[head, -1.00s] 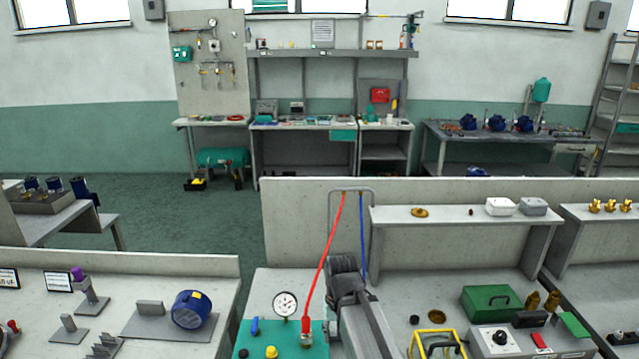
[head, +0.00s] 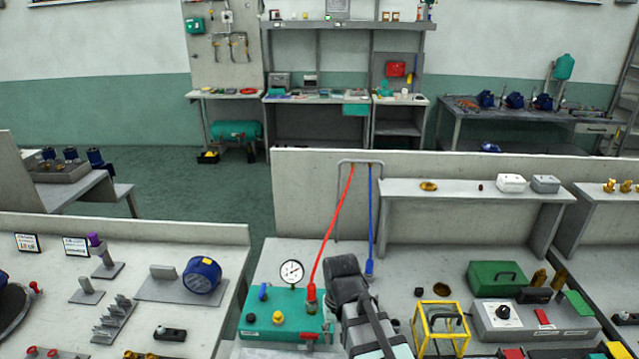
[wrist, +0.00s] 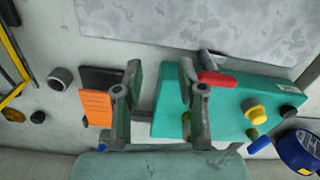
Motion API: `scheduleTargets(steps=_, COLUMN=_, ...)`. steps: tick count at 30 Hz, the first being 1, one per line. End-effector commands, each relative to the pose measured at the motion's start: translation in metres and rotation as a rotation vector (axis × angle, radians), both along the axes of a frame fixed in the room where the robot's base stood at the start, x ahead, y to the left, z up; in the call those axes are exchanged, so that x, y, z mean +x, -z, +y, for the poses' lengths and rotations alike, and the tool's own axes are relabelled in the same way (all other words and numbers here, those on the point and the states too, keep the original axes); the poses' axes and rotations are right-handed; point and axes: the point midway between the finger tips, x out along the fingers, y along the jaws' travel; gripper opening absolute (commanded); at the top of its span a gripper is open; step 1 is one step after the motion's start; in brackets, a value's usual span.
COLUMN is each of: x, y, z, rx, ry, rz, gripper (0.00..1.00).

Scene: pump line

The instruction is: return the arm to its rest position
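My gripper (wrist: 160,66) is open in the wrist view, its two fingers apart with nothing between them. It points at the bench beside and partly over the teal pump box (wrist: 228,100), which has a red lever and a yellow cap. In the head view my arm comes up from the bottom middle, just right of the teal box (head: 262,318). The fingers cannot be made out there.
A gauge (head: 291,273) and red hose (head: 332,225) rise from the teal box. A blue hose (head: 370,220) hangs behind my arm. A yellow frame (head: 440,328), green case (head: 497,278) and grey control box (head: 530,318) stand right. A blue motor (head: 202,275) lies left.

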Motion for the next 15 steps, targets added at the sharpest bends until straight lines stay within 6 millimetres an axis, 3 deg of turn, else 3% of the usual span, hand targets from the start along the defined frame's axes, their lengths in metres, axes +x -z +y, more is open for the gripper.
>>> scheduleTargets(steps=10, x=-0.016, y=-0.006, z=-0.011, rx=0.012, ry=-0.032, rz=-0.017, gripper=0.4)
scheduleTargets(steps=15, x=-0.005, y=-0.001, z=-0.011, rx=-0.005, ry=-0.04, rz=-0.012, gripper=0.4)
